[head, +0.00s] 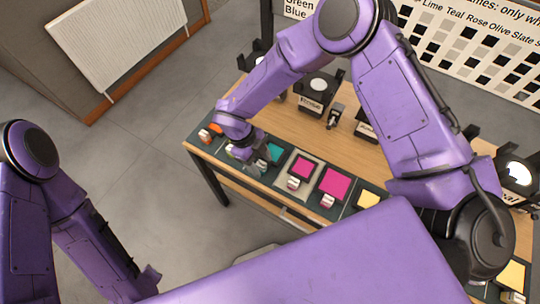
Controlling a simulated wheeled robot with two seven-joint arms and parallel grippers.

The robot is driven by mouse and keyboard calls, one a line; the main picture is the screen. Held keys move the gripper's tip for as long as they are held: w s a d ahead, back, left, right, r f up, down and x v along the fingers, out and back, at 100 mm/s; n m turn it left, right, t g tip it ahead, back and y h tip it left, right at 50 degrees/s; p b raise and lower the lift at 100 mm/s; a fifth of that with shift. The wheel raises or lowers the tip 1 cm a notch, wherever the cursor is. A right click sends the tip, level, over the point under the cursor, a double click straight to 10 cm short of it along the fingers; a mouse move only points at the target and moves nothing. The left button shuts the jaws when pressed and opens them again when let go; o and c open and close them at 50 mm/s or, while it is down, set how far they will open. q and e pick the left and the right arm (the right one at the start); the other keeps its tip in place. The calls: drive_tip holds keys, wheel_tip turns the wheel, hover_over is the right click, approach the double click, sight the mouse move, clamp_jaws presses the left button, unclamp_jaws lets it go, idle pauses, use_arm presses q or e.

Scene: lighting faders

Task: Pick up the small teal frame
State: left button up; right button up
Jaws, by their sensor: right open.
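My right gripper (250,160) reaches down over the left part of the table, at the teal pieces. It is open, and its fingers are dark and small in the picture. A flat teal square (275,153) lies just right of the gripper. A smaller pale and teal piece (235,151) shows at the gripper's left side, partly hidden by the wrist; it seems to be the small teal frame. I cannot tell whether the fingers touch it. My left arm hangs at the lower left, and its gripper is out of view.
The wooden table (285,120) carries orange pieces (212,131) left of the gripper, and a pink square (303,167), a magenta square (335,183) and a yellow square (368,199) to its right. Dark lamps with labels, such as one lamp (317,88), stand behind. A radiator (120,45) is at upper left.

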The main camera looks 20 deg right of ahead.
sight(261, 164)
drive_tip(key=f, duration=0.1)
drive_tip(key=w+f, duration=0.1)
drive_tip(key=f, duration=0.1)
drive_tip(key=shift+w+d+f, duration=0.25)
drive_tip(key=shift+d+f, duration=0.05)
drive_tip(key=shift+s+r, duration=0.15)
drive_tip(key=shift+s, duration=0.15)
drive_tip(key=shift+c, duration=0.9)
drive_tip(key=shift+s+r, duration=0.1)
drive_tip(key=shift+s, duration=0.05)
drive_tip(key=c, duration=0.6)
clamp_jaws()
use_arm(q)
drive_tip(key=shift+w+r, duration=0.35)
drive_tip(key=shift+w, duration=0.2)
